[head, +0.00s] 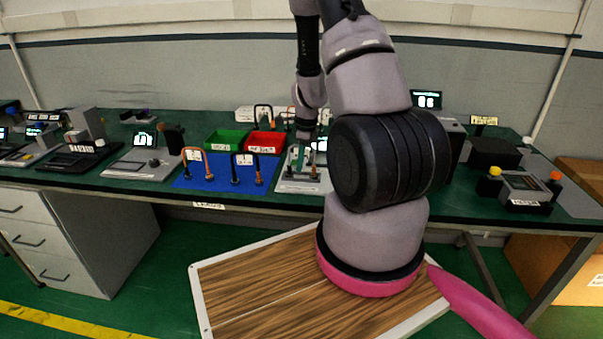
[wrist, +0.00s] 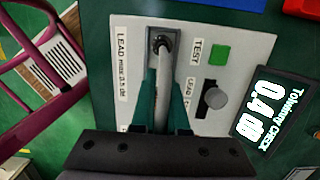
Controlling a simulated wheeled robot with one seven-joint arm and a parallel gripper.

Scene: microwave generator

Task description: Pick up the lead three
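A pale grey lead bar with a black plug end (wrist: 160,45) stands over the slot of the lead tester panel (wrist: 120,80) in the wrist view. My gripper (wrist: 163,85) is directly above the panel, with one teal finger on each side of the bar. I cannot tell whether the fingers press on it; the bar's near end is hidden behind the palm. In the head view my gripper (head: 303,135) is over the tester (head: 302,184), partly covered by my arm. An orange lead (head: 206,164) and a black lead (head: 246,168) stand on the blue mat (head: 222,176). No number three is readable.
A green bin (head: 225,141) and a red bin (head: 266,142) stand behind the mat. The tester has a green button (wrist: 219,53), a grey knob (wrist: 216,98) and a display (wrist: 268,112) reading 0.4 dB. Other instruments, such as a meter (head: 526,188), line the bench.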

